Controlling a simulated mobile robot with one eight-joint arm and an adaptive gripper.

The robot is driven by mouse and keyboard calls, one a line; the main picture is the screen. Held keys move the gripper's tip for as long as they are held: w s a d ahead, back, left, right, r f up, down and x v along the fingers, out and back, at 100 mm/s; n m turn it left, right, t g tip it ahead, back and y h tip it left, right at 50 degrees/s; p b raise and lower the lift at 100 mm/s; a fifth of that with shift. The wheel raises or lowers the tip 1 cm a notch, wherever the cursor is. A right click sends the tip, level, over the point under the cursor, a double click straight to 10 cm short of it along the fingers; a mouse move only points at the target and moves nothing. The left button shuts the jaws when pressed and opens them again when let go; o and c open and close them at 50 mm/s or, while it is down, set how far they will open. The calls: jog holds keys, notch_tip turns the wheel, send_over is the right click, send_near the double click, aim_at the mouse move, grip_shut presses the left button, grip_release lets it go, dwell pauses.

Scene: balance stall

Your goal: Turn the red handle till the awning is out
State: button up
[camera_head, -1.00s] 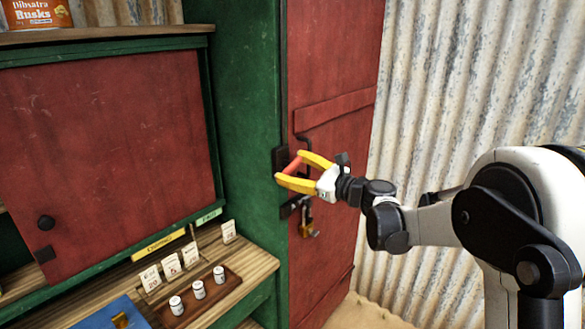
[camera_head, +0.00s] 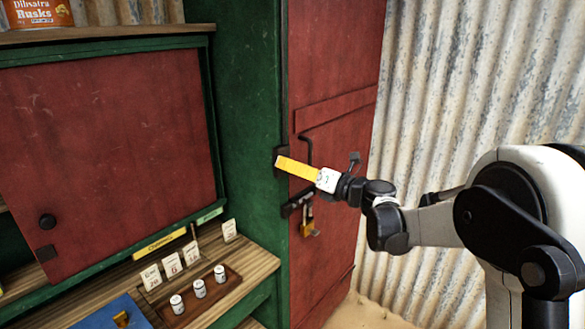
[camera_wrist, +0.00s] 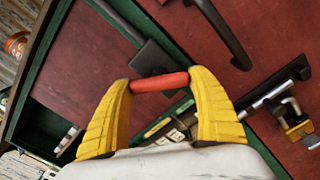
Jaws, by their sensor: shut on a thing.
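The red handle (camera_wrist: 160,82) is a short bar on a dark metal crank mount (camera_wrist: 152,58) in the wrist view. My gripper (camera_wrist: 162,80) has its yellow fingers closed on the two ends of the bar. In the head view my gripper (camera_head: 282,163) is seen edge-on at the green post beside the red door, and its fingers hide the handle. A bit of the dark mount (camera_head: 279,154) shows behind them. The awning is not in view.
The red door (camera_head: 335,90) has a dark pull bar (camera_head: 309,150) and a latch with a brass padlock (camera_head: 308,228) close to my gripper. Corrugated metal wall (camera_head: 450,90) stands at right.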

jog(key=m, duration=0.4)
jog(key=shift+s+m, duration=0.1)
jog(key=shift+m, duration=0.2)
jog(key=m, duration=0.4)
jog(key=shift+r, duration=0.1)
jog(key=shift+m, duration=0.3)
jog(key=o, duration=1.2)
jog(key=v, duration=1.2)
